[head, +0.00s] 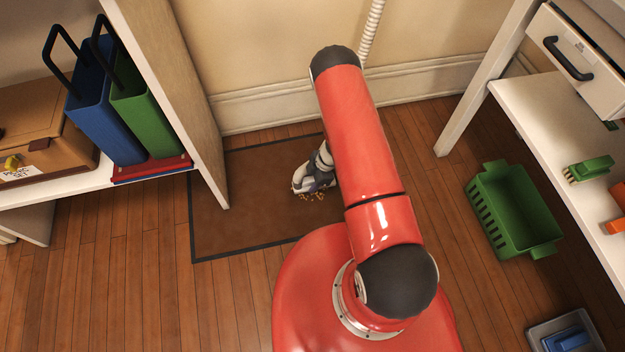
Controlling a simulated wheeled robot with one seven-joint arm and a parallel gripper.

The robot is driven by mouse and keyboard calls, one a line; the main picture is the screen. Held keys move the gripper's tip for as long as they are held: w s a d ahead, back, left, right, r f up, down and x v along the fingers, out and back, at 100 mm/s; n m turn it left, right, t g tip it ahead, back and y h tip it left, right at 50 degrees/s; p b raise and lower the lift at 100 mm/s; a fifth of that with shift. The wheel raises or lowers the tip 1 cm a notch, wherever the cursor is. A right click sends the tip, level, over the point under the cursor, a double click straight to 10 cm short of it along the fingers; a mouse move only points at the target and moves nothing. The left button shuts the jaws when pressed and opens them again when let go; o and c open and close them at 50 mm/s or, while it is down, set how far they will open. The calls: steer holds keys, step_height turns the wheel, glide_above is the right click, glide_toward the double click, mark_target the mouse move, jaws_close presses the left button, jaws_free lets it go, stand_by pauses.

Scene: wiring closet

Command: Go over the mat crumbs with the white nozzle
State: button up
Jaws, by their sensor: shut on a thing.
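The brown mat (245,190) with a dark border lies on the wooden floor by the wall. A small patch of yellow-brown crumbs (316,196) lies on it, just below my gripper in the picture. My gripper (318,178) is low over the mat, partly hidden by my red arm. It is shut on the white nozzle (300,179), whose end is close beside the crumbs. I cannot tell whether the nozzle touches the mat. The arm covers the mat's right part and may hide more crumbs.
A white ribbed hose (371,32) hangs down the wall behind my arm. A shelf upright (190,110) stands over the mat's left part.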

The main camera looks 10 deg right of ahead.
mark_target(305, 179)
steer(key=shift+a, duration=1)
steer(key=shift+r, duration=0.15)
steer(key=shift+r+p, duration=0.85)
steer(key=shift+r, duration=0.1)
